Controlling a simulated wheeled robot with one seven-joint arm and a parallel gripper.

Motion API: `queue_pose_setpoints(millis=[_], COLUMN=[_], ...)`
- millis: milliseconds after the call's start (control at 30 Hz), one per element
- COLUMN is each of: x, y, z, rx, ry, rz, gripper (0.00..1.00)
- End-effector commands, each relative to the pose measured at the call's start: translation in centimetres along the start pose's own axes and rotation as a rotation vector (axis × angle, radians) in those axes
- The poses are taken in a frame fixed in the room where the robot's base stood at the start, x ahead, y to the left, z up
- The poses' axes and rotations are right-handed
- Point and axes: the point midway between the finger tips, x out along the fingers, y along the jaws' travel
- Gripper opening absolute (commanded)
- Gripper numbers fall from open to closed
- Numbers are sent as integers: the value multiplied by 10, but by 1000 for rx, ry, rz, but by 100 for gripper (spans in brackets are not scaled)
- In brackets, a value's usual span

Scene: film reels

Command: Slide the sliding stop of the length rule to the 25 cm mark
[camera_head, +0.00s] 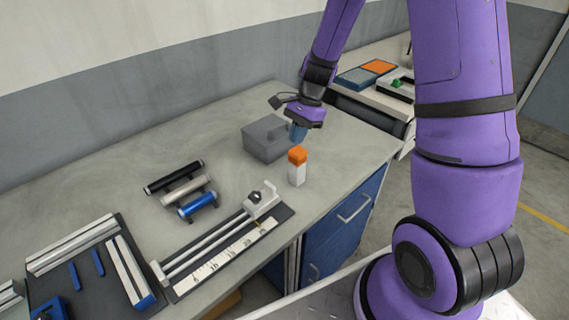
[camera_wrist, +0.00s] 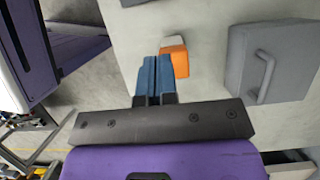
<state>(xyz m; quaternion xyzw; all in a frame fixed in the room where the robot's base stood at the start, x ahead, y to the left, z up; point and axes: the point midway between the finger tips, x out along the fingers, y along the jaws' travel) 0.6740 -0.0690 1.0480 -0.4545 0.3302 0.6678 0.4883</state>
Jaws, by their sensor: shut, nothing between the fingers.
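The length rule (camera_head: 222,255) lies on the bench in the head view, a dark base with two metal rails and a white printed scale. Its sliding stop (camera_head: 261,203), a pale block with a dark knob, sits at the rule's upper right end. The scale's numbers are too small to read surely. My gripper (camera_head: 298,132) is shut and empty, fingers pointing down beside the grey box, well away from the stop. Its blue fingers also show in the wrist view (camera_wrist: 154,62). The rule is not seen in the wrist view.
A grey box (camera_head: 262,146) with a handle and a white bottle with an orange cap (camera_head: 298,157) stand close to my gripper. Several dark, silver and blue cylinders (camera_head: 182,188) lie left of the rule. A dark tray (camera_head: 75,288) with metal bars is at the lower left.

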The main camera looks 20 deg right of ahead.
Motion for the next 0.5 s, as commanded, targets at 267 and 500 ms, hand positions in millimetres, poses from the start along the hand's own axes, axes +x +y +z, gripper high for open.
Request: queue_pose_setpoints(millis=[267,500], x=[27,72], y=[2,2], z=[0,1], rx=[-3,-2], ry=[-6,-7], rz=[9,9], gripper=[0,0])
